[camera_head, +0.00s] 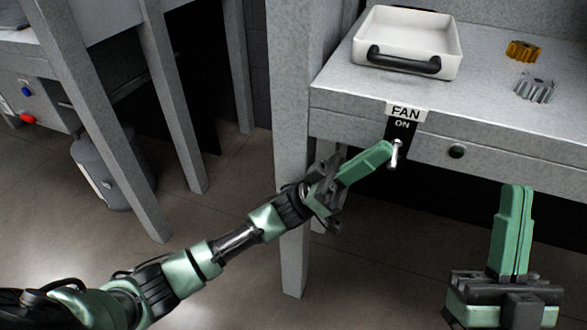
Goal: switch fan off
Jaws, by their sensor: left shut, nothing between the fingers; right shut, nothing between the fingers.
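The fan switch (395,155) is a small silver toggle lever on the front edge of the grey table. Above it, a black plate (402,127) reads "ON" under a white label (406,112) reading "FAN". The lever hangs downward. My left gripper (388,149) is shut and empty, with its green fingertips right beside the lever, on its left; I cannot tell whether they touch it. My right gripper (517,190) is shut and empty, pointing up in front of the table at the lower right, apart from the switch.
A white tray (440,32) with a black handle stands on the grey table (345,95). An orange gear (523,50) and a silver gear (535,89) lie to its right. A round black knob (457,152) is right of the switch. A grey bin (100,170) stands under the left table.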

